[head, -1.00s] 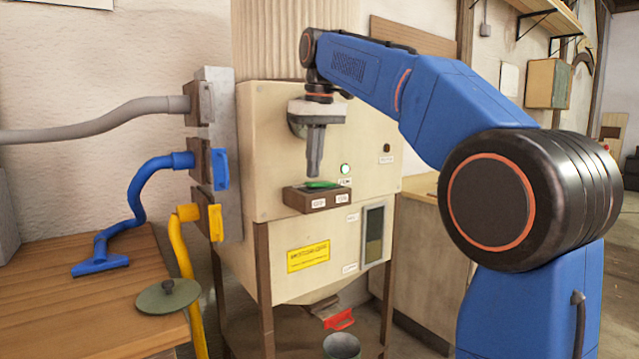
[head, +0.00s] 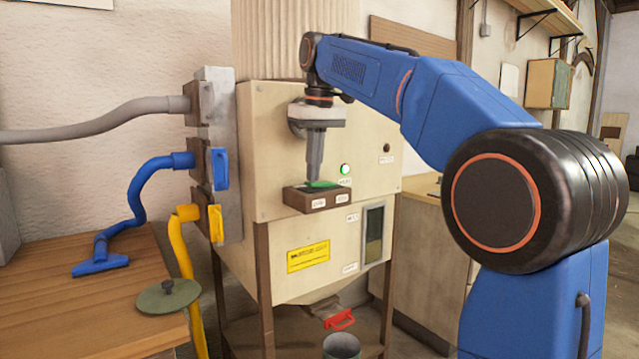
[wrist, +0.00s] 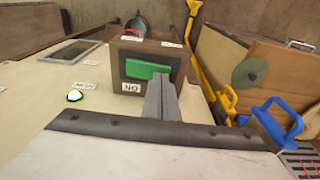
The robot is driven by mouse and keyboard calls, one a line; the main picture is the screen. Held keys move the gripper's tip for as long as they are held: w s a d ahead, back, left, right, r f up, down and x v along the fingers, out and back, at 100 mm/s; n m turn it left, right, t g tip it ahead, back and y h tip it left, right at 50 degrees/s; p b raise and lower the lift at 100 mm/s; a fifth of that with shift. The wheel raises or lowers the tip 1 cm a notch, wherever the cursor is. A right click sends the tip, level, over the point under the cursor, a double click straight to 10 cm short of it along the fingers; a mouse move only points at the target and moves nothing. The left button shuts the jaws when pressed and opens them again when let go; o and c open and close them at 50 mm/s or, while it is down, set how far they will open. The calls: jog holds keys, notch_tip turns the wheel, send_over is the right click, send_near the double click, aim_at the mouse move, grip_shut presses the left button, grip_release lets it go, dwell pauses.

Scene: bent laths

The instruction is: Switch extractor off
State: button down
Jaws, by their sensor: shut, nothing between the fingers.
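The extractor (head: 285,130) is a cream cabinet with a pleated filter on top. A brown switch box (head: 318,203) with a green rocker (head: 322,184) juts from its front. A lit green lamp (head: 345,169) is beside the box. In the wrist view the rocker (wrist: 147,70) lies in the box face, a label reading "ON" sits at the box's near edge, and the lamp (wrist: 74,96) is lit. My gripper (head: 314,176) points down, shut and empty, with its tips right above the rocker. In the wrist view the fingers cover part of the box; I cannot tell whether they touch the rocker.
Blue (head: 220,169) and yellow (head: 215,222) gate handles are left of the cabinet, with hoses. A bench (head: 60,310) holds a blue nozzle and a round green lid (head: 167,297).

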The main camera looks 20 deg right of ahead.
jog(key=shift+f, duration=0.35)
notch_tip(320, 180, up, 7)
dwell(1.2)
jog(key=shift+s, duration=0.1)
jog(key=shift+s+d+f, duration=0.1)
jog(key=shift+s+f, duration=0.1)
jog(key=shift+s, duration=0.05)
jog(key=s+d+f+m+t, duration=0.1)
jog(key=s+d+f, duration=0.1)
jog(key=s+f, duration=0.9)
jog(key=s+d+f+m+t, duration=0.1)
jog(key=s+d+f, duration=0.1)
jog(key=s+f, duration=0.8)
jog(key=s+d+f+m+t, duration=0.1)
jog(key=s+d+f, duration=0.1)
jog(key=s+f, duration=0.9)
notch_tip(320, 180, down, 10)
jog(key=shift+s+d+r+m+h, duration=0.1)
jog(key=shift+s+d+m+h, duration=0.2)
jog(key=shift+d, duration=0.05)
